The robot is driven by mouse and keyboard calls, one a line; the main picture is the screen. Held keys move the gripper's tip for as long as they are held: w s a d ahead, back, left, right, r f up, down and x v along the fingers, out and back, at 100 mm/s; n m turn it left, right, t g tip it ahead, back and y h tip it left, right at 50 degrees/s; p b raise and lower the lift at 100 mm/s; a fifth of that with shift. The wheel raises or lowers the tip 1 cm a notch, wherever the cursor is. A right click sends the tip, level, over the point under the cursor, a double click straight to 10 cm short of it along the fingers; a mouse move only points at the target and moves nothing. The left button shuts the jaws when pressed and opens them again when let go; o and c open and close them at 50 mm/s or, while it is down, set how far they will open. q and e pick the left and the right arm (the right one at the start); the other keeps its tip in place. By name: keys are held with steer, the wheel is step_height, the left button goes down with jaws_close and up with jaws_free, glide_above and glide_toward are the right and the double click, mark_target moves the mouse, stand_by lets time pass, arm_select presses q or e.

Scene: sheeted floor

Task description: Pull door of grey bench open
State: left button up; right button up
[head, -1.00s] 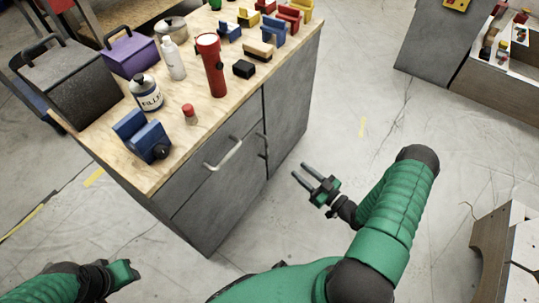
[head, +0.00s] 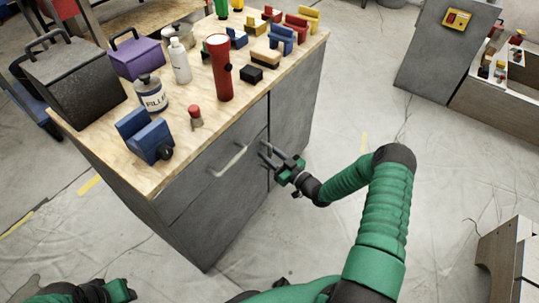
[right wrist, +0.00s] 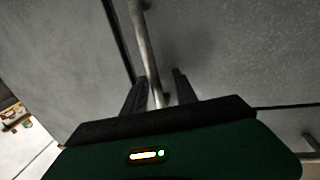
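The grey bench (head: 215,215) has a wooden top and a grey front. Its door (head: 292,110) is on the right of the front and looks closed. The door's upright bar handle (right wrist: 148,45) runs between the two fingers of my right gripper (right wrist: 158,88) in the right wrist view. Those fingers are apart, with a gap visible beside the bar. In the head view my right gripper (head: 266,153) is at the door's edge and partly covers the handle. My left gripper (head: 122,290) is low at the left, away from the bench; its fingers are unclear.
A second, horizontal handle (head: 228,161) sits on the bench front left of the door. The top holds a red flashlight (head: 219,70), a blue vise (head: 146,138), bottles and several blocks. Floor right of the bench is clear. A wooden-topped unit (head: 510,250) stands at lower right.

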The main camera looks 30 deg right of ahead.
steer(key=shift+d+f, duration=0.25)
steer(key=shift+d, duration=0.1)
steer(key=c, duration=0.6)
jaws_close()
steer(key=shift+r, duration=0.1)
steer(key=shift+a, duration=0.1)
